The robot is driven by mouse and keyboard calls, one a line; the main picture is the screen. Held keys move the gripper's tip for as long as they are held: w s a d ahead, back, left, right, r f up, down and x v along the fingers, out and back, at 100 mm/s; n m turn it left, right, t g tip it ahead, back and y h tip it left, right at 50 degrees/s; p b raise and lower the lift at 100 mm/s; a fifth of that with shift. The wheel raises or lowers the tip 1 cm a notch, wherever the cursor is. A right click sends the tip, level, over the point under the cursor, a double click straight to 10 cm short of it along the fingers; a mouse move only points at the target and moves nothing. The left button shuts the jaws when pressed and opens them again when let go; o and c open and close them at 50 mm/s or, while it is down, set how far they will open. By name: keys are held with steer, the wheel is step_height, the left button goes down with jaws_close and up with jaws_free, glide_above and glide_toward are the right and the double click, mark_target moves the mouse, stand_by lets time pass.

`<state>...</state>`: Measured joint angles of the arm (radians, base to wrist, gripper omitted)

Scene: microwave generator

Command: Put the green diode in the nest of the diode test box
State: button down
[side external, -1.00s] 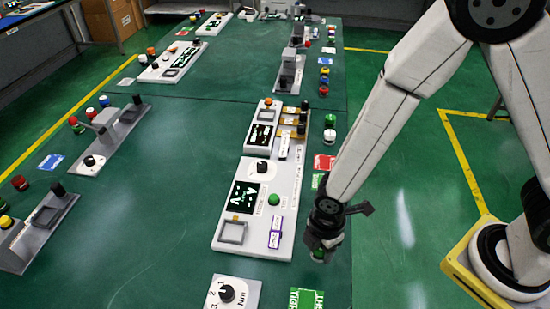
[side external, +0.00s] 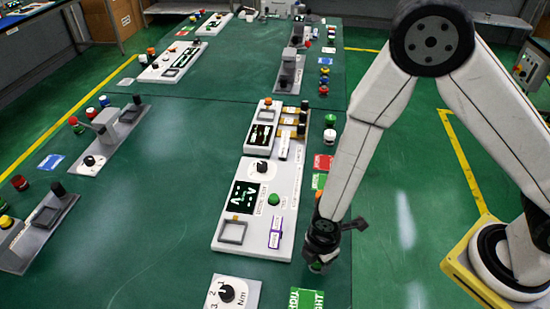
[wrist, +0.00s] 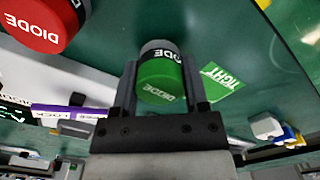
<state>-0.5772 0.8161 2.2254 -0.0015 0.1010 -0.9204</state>
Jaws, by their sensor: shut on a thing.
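The green diode (wrist: 160,82) is a cylinder with a green cap and a dark lettered band. My gripper (wrist: 158,90) is shut on it, one finger on each side. In the side view my gripper (side external: 318,262) is to the right of the long white box's front end, and little of the diode (side external: 316,268) shows below it. That box (side external: 275,190), which I take to be the diode test box, has a lit screen, a black knob and a green button. Its square grey-framed nest (side external: 232,243) looks empty. The nest cannot be made out in the wrist view.
A red diode (wrist: 38,28) stands at the upper left of the wrist view. A green card (side external: 306,299) lies at the table's front right edge. A knob box marked Nm (side external: 245,290) is in front of the test box.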

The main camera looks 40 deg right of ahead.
steer(key=shift+f, duration=0.3)
steer(key=shift+f, duration=0.2)
steer(key=shift+c, duration=0.5)
jaws_free()
steer(key=shift+r, duration=0.1)
steer(key=shift+w+r, duration=0.2)
steer(key=shift+r, duration=3.6)
steer(key=shift+r, duration=0.1)
